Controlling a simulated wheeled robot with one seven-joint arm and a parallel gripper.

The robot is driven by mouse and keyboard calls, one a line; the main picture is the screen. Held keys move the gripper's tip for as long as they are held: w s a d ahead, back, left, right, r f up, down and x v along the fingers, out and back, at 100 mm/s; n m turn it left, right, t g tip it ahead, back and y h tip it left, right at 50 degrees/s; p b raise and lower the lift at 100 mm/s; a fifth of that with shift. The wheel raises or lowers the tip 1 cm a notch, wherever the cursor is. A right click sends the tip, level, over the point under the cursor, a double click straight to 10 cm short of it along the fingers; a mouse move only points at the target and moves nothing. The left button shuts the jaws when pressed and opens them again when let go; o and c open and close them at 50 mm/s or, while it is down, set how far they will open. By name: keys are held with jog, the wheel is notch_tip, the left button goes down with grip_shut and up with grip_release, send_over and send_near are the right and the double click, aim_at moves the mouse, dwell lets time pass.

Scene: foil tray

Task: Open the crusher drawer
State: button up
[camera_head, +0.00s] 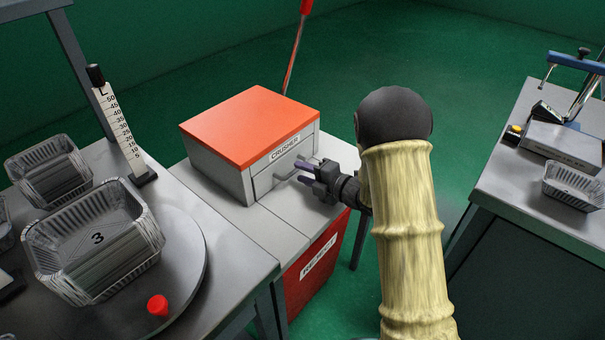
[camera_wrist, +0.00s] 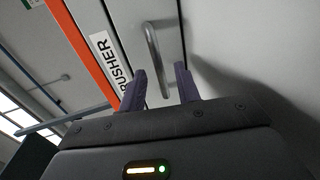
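The crusher (camera_head: 240,140) is a grey box with an orange top and a "CRUSHER" label, standing on a grey bench. Its drawer front (camera_head: 272,180) faces my arm and carries a metal bar handle (camera_head: 285,176); the drawer looks shut. In the wrist view the handle (camera_wrist: 155,58) is a bent bar just ahead of the fingers. My gripper (camera_head: 304,170) is at the handle, with its two purple fingers apart; it also shows in the wrist view (camera_wrist: 160,85). The lower end of the handle lies between the fingertips. I cannot tell whether either finger touches it.
A round platform at left bears a foil tray (camera_head: 97,245) marked 3 and a red cone (camera_head: 157,305). A measuring post (camera_head: 122,130) stands behind. A red "REJECT" bin (camera_head: 315,270) is below the bench. Another table (camera_head: 530,185) with a foil tray is at right.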

jog(key=shift+w+a, duration=0.3)
jog(key=shift+a, duration=0.1)
grip_shut()
